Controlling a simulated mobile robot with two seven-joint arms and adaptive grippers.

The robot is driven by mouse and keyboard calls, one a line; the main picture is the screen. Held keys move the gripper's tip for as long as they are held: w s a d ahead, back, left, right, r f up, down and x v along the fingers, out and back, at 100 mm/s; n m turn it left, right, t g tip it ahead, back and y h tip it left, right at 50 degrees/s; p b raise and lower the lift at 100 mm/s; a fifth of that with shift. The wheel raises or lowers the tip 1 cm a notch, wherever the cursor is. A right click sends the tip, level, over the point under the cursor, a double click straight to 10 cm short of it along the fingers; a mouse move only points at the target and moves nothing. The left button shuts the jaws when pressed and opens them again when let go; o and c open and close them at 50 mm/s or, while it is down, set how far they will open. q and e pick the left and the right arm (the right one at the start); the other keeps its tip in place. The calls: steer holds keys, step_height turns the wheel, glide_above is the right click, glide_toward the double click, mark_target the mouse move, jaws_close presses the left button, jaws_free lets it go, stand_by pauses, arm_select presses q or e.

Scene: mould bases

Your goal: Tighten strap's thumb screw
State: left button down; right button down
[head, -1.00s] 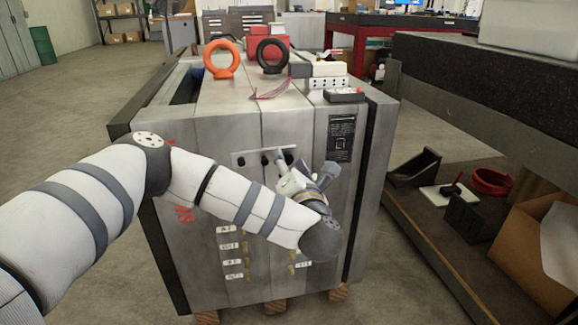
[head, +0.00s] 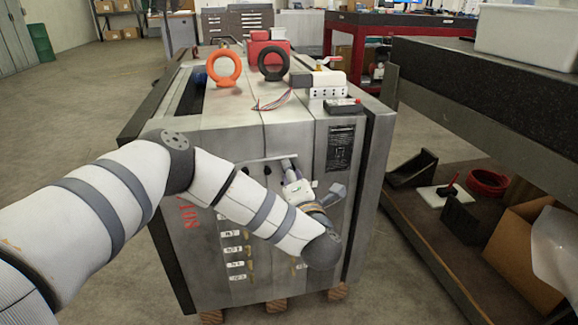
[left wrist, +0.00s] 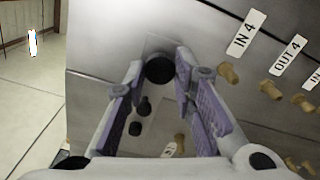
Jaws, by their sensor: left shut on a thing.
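The strap (head: 252,161) is a thin grey bar on the front face of the steel mould block, near its upper middle. In the left wrist view its black round thumb screw (left wrist: 159,69) sits between my fingertips. My left gripper (left wrist: 160,76) is shut on this screw, with one purple-padded finger on each side. Two more black knobs (left wrist: 143,106) show lower down, between the fingers but clear of the tips. In the head view my left gripper (head: 289,168) is at the strap's right end, and my wrist hides part of the face below. My right gripper is not in view.
Brass fittings with labels such as IN 4 (left wrist: 245,34) stick out beside my fingers. An orange eyebolt (head: 224,82) and a black one (head: 272,75) stand on the block. A workbench with a shelf (head: 425,235) is at the right. Open floor (head: 75,110) lies left.

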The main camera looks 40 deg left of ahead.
arm_select(q)
steer(key=shift+w+d+m+p, duration=0.1)
steer(key=shift+m+p, duration=1.55)
steer(key=shift+m, duration=7)
steer(key=shift+d+m+p, duration=0.1)
steer(key=shift+m+p, duration=1.55)
steer(key=shift+m, duration=7)
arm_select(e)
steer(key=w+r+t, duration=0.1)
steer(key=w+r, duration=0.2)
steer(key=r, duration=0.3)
arm_select(q)
steer(key=c, duration=1.3)
jaws_free()
steer(key=shift+c, duration=0.2)
